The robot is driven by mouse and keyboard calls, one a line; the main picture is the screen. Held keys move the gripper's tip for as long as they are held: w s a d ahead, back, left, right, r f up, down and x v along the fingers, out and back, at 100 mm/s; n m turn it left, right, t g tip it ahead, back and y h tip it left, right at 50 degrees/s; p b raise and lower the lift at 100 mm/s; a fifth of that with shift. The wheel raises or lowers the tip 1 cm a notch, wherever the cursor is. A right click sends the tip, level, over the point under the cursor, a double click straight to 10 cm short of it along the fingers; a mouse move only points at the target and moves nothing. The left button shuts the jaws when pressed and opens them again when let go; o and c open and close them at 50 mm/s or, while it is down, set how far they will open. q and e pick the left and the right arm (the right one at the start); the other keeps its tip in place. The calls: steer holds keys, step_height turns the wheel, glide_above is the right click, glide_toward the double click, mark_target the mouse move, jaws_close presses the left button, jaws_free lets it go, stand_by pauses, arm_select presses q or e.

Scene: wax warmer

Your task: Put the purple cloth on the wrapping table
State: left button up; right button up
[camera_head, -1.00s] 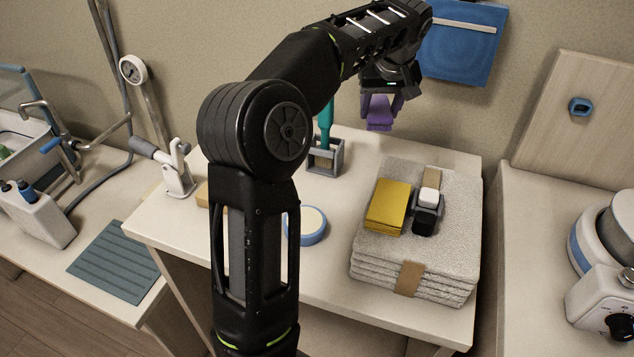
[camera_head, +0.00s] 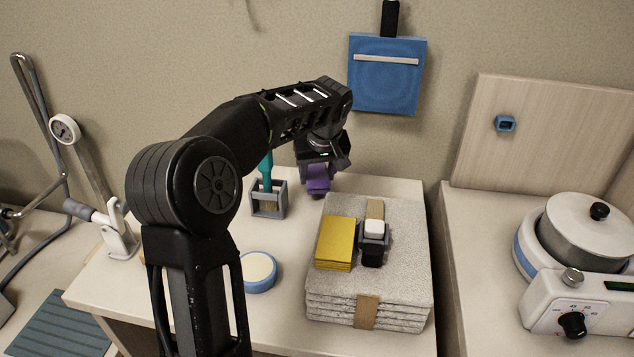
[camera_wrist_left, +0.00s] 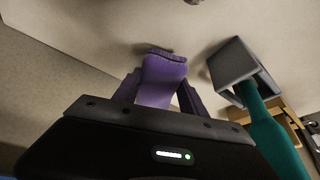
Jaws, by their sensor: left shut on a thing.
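The purple cloth (camera_head: 317,184) is a small folded piece hanging below my left gripper (camera_head: 320,168). The gripper is shut on it, over the back of the pale table (camera_head: 288,318), behind the towel stack and right of the grey holder. In the left wrist view the cloth (camera_wrist_left: 163,80) sits between the fingers, with its far end close to the pale surface and a dark shadow beside it. I cannot tell whether it touches the surface. My right gripper is not in view.
Grey towels (camera_head: 405,240) carry a yellow pad (camera_head: 336,243) and a small white-and-black item (camera_head: 374,240). The grey holder (camera_head: 268,203) has a teal-handled tool (camera_head: 266,172). A blue-rimmed round tin (camera_head: 259,271) is near my arm. A pot (camera_head: 585,235) stands on the right counter.

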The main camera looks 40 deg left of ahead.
arm_select(q)
steer(key=shift+f, duration=1.35)
steer(key=shift+f, duration=0.25)
steer(key=o, duration=1.3)
steer(key=shift+r, duration=0.1)
steer(key=shift+o, duration=0.2)
steer(key=shift+r, duration=0.15)
steer(key=v, duration=1.2)
